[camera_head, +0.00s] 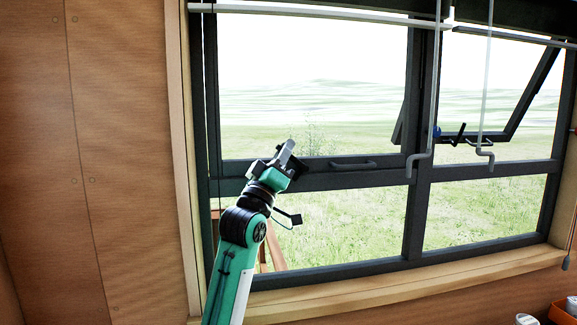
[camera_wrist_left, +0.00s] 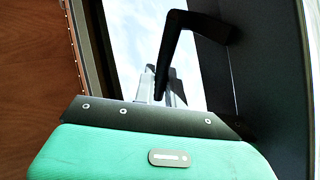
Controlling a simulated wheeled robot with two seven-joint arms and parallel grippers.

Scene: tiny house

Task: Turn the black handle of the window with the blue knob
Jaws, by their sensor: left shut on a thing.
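In the head view the gripper largely hides this handle. A small blue knob (camera_head: 437,131) sits well to the right, by the central post, next to another black handle (camera_head: 460,134) under the tilted-out right pane. My right gripper is not in view.
A dark bar handle (camera_head: 352,165) lies on the frame right of my gripper. Two grey rods (camera_head: 433,85) (camera_head: 487,80) hang before the window. A wooden sill (camera_head: 400,282) runs below. An orange box (camera_head: 562,312) and white cup (camera_head: 526,320) stand lower right.

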